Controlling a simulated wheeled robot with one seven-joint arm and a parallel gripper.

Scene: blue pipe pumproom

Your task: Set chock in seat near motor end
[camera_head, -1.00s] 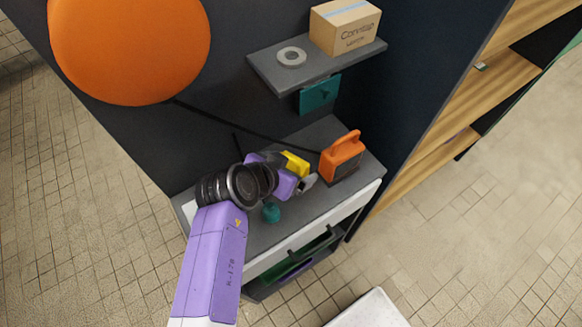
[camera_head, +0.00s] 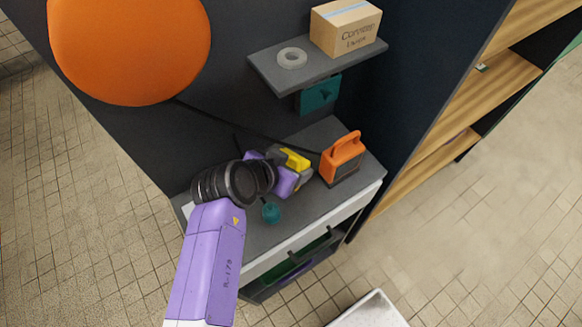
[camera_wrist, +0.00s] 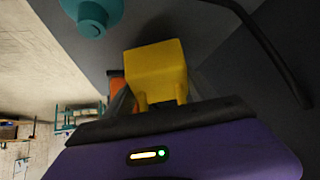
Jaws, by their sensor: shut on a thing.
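A yellow block (camera_head: 295,160), which I take to be the chock, is held in my gripper (camera_head: 301,171) above the grey bench top. In the wrist view the yellow block (camera_wrist: 156,70) has a notch on its near side, and the dark jaw edge lies just below it. The jaws are shut on it, though the fingers are mostly hidden. An orange device with a handle (camera_head: 343,158) stands on the bench just right of my gripper. I cannot make out the seat or the motor end in either view.
A teal round knob (camera_head: 271,212) is on the bench below my gripper. A dark cable runs along the wall behind. A grey shelf (camera_head: 270,72) above holds a ring (camera_head: 292,58) and a cardboard box (camera_head: 345,28). A large orange disc (camera_head: 130,50) is at upper left.

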